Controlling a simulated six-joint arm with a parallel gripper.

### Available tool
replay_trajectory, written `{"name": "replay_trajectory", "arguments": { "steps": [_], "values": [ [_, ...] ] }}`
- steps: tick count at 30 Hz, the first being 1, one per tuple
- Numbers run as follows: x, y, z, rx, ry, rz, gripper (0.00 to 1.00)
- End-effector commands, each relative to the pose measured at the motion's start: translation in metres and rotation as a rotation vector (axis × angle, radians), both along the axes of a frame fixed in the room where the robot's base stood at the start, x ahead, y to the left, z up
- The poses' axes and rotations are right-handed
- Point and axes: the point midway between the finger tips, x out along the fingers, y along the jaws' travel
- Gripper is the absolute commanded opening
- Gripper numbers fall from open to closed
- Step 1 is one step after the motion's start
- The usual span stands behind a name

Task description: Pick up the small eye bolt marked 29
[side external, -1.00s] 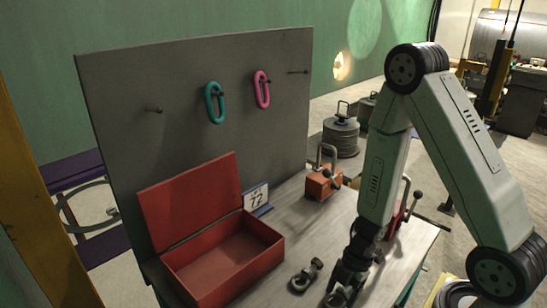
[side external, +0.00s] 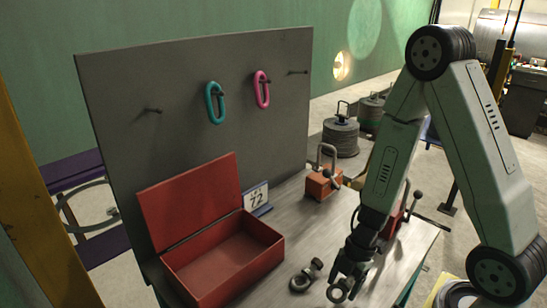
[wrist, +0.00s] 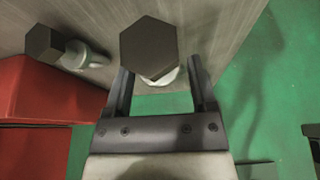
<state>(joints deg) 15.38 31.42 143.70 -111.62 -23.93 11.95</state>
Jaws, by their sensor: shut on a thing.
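My gripper (side external: 350,270) is shut on an eye bolt (side external: 340,291), whose ring shows below the fingers at the bench's front edge.
An open red box (side external: 225,262) stands on the bench (side external: 285,215) at left, with a sign reading 72 (side external: 257,198) behind it. An orange block with a shackle (side external: 322,184) and a red lever device (side external: 392,222) stand farther back. Teal (side external: 208,103) and pink (side external: 257,90) links hang on the board.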

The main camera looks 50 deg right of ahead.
Motion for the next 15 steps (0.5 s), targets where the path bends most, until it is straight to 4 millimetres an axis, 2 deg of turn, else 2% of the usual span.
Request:
{"name": "replay_trajectory", "arguments": {
  "steps": [15],
  "values": [
    [0.001,-0.001,0.062,-0.003,-0.007,0.000,0.05]
  ]
}}
